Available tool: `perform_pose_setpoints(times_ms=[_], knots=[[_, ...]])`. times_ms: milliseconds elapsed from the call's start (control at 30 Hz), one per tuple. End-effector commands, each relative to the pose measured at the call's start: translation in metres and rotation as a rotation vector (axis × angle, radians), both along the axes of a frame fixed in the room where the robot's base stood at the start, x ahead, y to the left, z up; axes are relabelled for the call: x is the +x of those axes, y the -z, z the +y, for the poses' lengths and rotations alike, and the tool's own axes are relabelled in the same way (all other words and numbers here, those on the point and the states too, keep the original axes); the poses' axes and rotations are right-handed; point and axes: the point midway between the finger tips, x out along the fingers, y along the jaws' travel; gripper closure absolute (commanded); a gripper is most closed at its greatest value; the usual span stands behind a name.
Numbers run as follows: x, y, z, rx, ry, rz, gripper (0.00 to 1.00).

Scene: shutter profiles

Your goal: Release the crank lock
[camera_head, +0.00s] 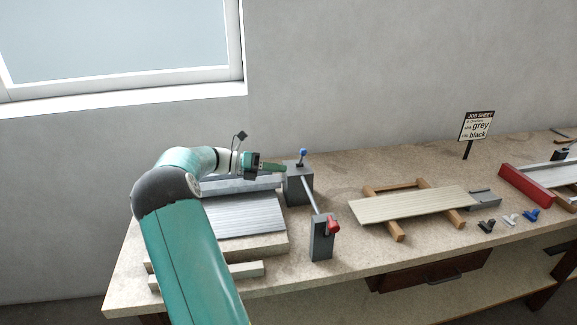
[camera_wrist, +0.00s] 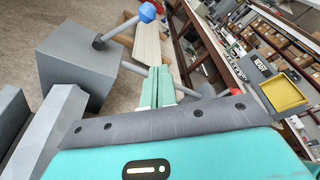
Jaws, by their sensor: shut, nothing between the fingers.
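A dark grey block (camera_head: 299,185) stands on the bench, with a blue-knobbed lever (camera_head: 302,157) rising from its top. A metal bar (camera_head: 310,197) runs from it to a nearer grey post (camera_head: 321,238) with a red knob (camera_head: 333,226). I cannot tell which of these is the crank lock. In the wrist view the block (camera_wrist: 75,70) and blue knob (camera_wrist: 147,12) are at upper left; the lever slants up to the knob. My gripper (camera_head: 284,168) is shut and empty, its tips close to the block. Its green fingers (camera_wrist: 158,75) lie together, below the knob in the wrist view.
Ribbed grey profiles (camera_head: 245,216) lie under my arm at the left. A cream slatted panel (camera_head: 410,205) rests on wooden bars to the right. Small black, grey and blue parts (camera_head: 510,219), a red rail (camera_head: 526,186) and a job sheet sign (camera_head: 477,126) are farther right.

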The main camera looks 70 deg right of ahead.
Motion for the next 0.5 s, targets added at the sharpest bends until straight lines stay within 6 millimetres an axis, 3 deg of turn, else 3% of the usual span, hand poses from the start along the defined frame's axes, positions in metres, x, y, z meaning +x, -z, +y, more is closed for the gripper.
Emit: perform_pose_setpoints(times_ms=[100,300,500], knots=[[0.025,-0.003,0.007,-0.001,-0.003,0.001,1.0],[0.055,-0.008,0.017,-0.001,-0.001,0.001,1.0],[0.065,-0.01,0.021,0.0,0.001,0.001,1.0]])
